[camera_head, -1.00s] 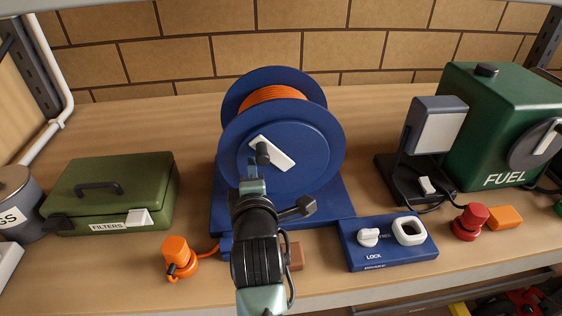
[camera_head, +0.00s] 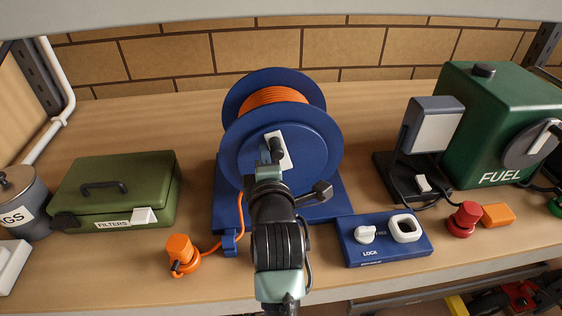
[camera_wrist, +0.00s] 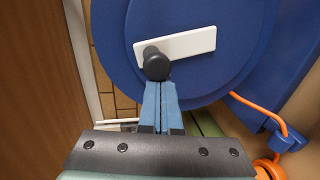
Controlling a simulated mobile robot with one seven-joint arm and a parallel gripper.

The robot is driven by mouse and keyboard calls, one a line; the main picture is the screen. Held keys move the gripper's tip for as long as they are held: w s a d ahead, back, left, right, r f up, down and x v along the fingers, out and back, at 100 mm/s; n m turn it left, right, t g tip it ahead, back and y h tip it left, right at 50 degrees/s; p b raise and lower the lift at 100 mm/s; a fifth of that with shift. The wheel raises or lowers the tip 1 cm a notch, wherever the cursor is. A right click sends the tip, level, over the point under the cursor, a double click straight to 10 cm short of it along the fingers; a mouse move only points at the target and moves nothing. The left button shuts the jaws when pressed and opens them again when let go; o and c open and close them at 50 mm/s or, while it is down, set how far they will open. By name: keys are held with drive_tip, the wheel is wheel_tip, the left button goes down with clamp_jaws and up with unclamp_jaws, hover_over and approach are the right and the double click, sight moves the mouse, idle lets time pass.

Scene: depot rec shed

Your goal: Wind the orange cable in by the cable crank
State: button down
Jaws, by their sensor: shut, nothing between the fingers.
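The blue cable reel (camera_head: 322,140) stands on the bench with orange cable (camera_head: 270,96) wound on its drum. The cable runs down its front left to an orange plug (camera_head: 180,252) on the bench. The cable crank is a white bar (camera_head: 286,153) with a black knob (camera_head: 276,146), on the reel's front face. The knob is at the bar's upper end in the head view. My gripper (camera_head: 270,165) is shut and empty. In the wrist view its closed fingertips (camera_wrist: 160,88) are right at the black knob (camera_wrist: 156,64); whether they touch is unclear.
A blue panel (camera_head: 376,255) marked LOCK, with a white knob (camera_head: 366,235) and a white square ring (camera_head: 405,228), sits right of the reel. A green filters box (camera_head: 120,190) stands left. A lamp (camera_head: 432,125) and green fuel can (camera_head: 500,105) are right. A shelf edge hangs above.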

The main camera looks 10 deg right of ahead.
drive_tip(key=shift+s+a+f, duration=0.1)
drive_tip(key=shift+a+f, duration=0.25)
drive_tip(key=shift+a, duration=0.3)
drive_tip(key=s+p, duration=0.1)
drive_tip(key=s, duration=0.7)
drive_tip(key=shift+s, duration=0.4)
